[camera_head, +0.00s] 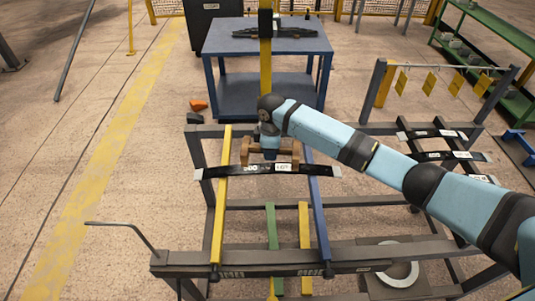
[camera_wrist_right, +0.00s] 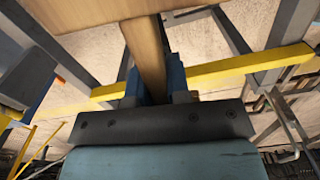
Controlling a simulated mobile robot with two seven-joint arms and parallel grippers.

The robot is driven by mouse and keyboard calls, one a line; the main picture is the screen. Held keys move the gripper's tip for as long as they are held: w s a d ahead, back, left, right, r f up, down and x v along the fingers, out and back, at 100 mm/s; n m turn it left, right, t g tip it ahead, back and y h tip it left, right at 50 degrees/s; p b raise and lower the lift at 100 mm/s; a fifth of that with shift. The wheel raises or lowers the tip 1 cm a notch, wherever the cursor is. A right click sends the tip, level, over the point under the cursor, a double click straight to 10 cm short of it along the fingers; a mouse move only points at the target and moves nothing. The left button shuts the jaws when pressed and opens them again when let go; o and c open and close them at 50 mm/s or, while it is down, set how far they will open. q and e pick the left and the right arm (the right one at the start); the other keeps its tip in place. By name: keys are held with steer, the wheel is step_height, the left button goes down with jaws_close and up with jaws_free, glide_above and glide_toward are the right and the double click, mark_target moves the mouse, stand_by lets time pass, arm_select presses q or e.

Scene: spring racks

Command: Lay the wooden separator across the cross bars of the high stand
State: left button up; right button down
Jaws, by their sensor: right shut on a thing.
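The wooden separator (camera_head: 247,150) is a brown piece with a thicker block at each end; its bar and one block also show in the wrist view (camera_wrist_right: 88,12). My right gripper (camera_head: 269,152) is shut on its middle bar, seen between the blue fingers in the wrist view (camera_wrist_right: 164,88). The separator is over the grey high stand (camera_head: 195,260), between its yellow cross bar (camera_head: 220,215) and blue cross bar (camera_head: 319,220). It shows just behind a black leaf spring (camera_head: 225,171) lying across both bars. I cannot tell whether it touches the bars. My left gripper is out of view.
Lower green (camera_head: 272,235) and yellow (camera_head: 304,235) bars lie inside the stand. A blue table (camera_head: 225,40) with dark parts stands behind. At right, a rack (camera_head: 435,67) with yellow tags stands beside more leaf springs (camera_head: 440,134). A bent rod (camera_head: 120,224) sticks out at left.

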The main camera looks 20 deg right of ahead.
steer(key=shift+w+r+n, duration=0.25)
steer(key=shift+w+n, duration=0.45)
steer(key=shift+w, duration=0.35)
steer(key=shift+a, duration=0.1)
step_height(320, 180, down, 4)
steer(key=shift+f, duration=0.15)
steer(key=shift+f+b, duration=0.45)
steer(key=shift+f, duration=0.35)
